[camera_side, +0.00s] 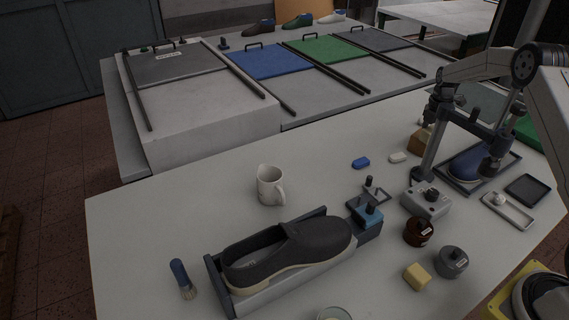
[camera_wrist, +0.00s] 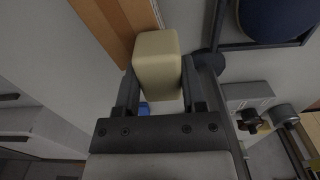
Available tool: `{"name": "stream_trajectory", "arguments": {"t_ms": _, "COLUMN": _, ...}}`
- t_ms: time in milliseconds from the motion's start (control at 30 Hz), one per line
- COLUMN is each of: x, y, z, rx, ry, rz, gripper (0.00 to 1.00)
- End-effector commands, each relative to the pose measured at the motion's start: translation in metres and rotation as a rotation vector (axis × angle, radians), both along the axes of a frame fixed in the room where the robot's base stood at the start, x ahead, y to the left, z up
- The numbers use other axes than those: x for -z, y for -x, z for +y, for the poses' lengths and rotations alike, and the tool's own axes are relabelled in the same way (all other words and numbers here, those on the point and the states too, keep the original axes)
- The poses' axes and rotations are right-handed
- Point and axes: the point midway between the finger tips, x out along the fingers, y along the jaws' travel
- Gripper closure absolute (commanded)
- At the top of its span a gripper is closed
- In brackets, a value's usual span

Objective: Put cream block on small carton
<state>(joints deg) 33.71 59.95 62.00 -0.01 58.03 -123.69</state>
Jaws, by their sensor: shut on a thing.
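My gripper (camera_wrist: 158,92) is shut on a cream block (camera_wrist: 158,62) in the wrist view, with one finger on each side of it. The small brown carton (camera_wrist: 118,22) lies just beyond the block at the upper left of that view, and the block overlaps its edge in the picture. I cannot tell whether they touch. In the side view the small carton (camera_side: 418,142) stands on the table, partly hidden behind a dark post. The held block is not clear in the side view. A yellowish block (camera_side: 416,276) lies on the near table.
A blue last (camera_side: 466,163) lies in a dark tray right of the carton. White (camera_side: 398,157) and blue (camera_side: 360,162) small pieces lie left of it. Brown (camera_side: 419,232) and grey (camera_side: 452,262) jars, a shoe (camera_side: 285,252) and a mug (camera_side: 270,185) stand nearer.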

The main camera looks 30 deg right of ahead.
Motion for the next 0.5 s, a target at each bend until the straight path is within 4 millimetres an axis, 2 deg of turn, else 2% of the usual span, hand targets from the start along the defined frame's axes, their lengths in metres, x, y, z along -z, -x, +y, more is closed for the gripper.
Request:
{"name": "stream_trajectory", "arguments": {"t_ms": 200, "x": 0.0026, "y": -0.0001, "z": -0.0001, "rx": 0.000, "ry": 0.000, "rz": 0.000, "gripper": 1.00}}
{"name": "stream_trajectory", "arguments": {"t_ms": 233, "x": 0.0030, "y": -0.0001, "z": -0.0001, "rx": 0.000, "ry": 0.000, "rz": 0.000, "gripper": 0.45}}
{"name": "stream_trajectory", "arguments": {"t_ms": 300, "x": 0.0028, "y": -0.0001, "z": -0.0001, "rx": 0.000, "ry": 0.000, "rz": 0.000, "gripper": 0.22}}
{"name": "stream_trajectory", "arguments": {"t_ms": 333, "x": 0.0028, "y": -0.0001, "z": -0.0001, "rx": 0.000, "ry": 0.000, "rz": 0.000, "gripper": 0.13}}
{"name": "stream_trajectory", "arguments": {"t_ms": 500, "x": 0.0027, "y": 0.0000, "z": 0.0000, "rx": 0.000, "ry": 0.000, "rz": 0.000, "gripper": 0.12}}
